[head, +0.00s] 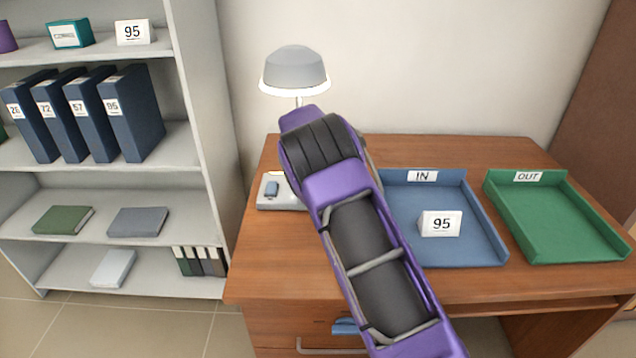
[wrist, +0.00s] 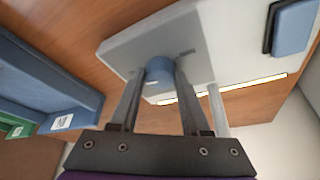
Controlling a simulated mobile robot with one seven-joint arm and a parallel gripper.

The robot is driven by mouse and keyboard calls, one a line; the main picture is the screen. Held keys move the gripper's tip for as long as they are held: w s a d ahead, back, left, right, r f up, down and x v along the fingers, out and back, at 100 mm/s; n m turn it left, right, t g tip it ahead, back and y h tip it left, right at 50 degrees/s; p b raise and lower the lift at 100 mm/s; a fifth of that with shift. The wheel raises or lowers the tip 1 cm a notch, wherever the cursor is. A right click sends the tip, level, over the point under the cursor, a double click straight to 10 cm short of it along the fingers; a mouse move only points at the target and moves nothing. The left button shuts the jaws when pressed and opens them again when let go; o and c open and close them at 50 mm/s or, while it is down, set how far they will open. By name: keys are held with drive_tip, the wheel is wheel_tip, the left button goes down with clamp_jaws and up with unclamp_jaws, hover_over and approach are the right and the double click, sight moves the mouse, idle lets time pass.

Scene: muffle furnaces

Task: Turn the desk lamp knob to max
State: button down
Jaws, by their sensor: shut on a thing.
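The desk lamp has a grey shade (head: 295,70) with a bright lower rim and a pale base (head: 292,204) on the desk's left part. In the wrist view the lamp base (wrist: 125,47) carries a round blue knob (wrist: 160,66) and a blue rectangular switch (wrist: 292,27). My gripper (wrist: 160,80) has a finger on each side of the knob and is shut on it. A small dark mark shows on the base beside the knob. The knob's setting cannot be read. In the head view my purple arm hides the gripper, the knob and part of the base.
A blue IN tray (head: 478,258) holding a white card marked 95 (head: 440,223) lies right of my arm. A green OUT tray (head: 560,252) is farther right. The wooden desk (head: 290,270) has bare room at its front left. Shelves (head: 215,120) stand left.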

drive_tip(key=shift+c, duration=1.9)
unclamp_jaws()
drive_tip(key=v, duration=0.3)
drive_tip(key=shift+w, duration=0.1)
drive_tip(key=s+a, duration=0.2)
drive_tip(key=s, duration=0.1)
drive_tip(key=s+a, duration=0.2)
drive_tip(key=s, duration=0.2)
drive_tip(key=s+a, duration=0.2)
drive_tip(key=s, duration=0.1)
drive_tip(key=shift+s+a, duration=0.15)
drive_tip(key=shift+s, duration=0.05)
